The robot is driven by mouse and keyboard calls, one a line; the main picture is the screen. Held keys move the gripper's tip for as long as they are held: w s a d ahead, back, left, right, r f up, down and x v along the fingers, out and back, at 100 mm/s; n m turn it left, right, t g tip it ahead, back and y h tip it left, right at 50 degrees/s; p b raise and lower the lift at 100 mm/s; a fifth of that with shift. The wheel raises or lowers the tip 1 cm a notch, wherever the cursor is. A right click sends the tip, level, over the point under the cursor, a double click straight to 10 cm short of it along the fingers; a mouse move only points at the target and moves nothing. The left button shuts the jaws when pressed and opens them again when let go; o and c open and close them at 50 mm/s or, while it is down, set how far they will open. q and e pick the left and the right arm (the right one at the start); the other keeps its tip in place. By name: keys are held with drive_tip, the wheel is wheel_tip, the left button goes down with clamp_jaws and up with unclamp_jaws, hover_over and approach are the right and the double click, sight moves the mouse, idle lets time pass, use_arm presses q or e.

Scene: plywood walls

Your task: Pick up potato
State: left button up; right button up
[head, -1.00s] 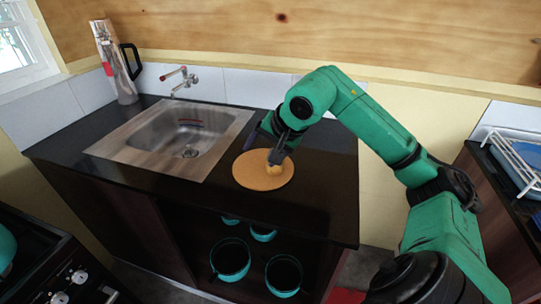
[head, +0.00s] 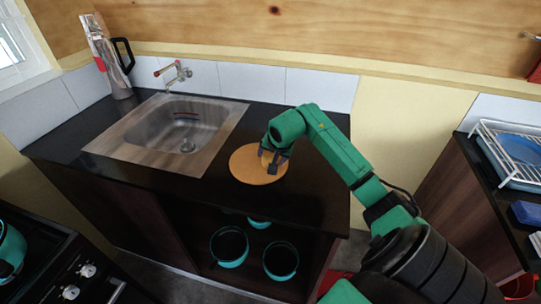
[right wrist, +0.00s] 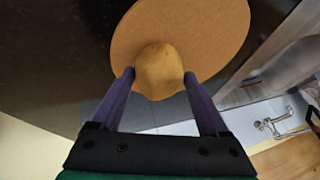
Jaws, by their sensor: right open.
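The potato (right wrist: 160,70) is a yellow-brown lump on a round tan board (right wrist: 205,25) in the right wrist view. In the head view the board (head: 252,174) lies on the black counter right of the sink, and the potato is mostly hidden by my right gripper (head: 270,162). In the right wrist view my right gripper (right wrist: 158,78) is open, with one purple finger on each side of the potato's near end. I cannot tell whether the fingers touch it. My left gripper is out of view.
A steel sink (head: 160,148) with a tap (head: 175,74) is left of the board. A silver jug (head: 116,70) stands at the back left. Teal pots (head: 229,248) sit on the shelf below. A dish rack (head: 512,155) is at the right.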

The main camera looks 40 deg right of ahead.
drive_tip(key=c, duration=1.1)
drive_tip(key=shift+o, duration=0.2)
drive_tip(key=shift+r, duration=0.1)
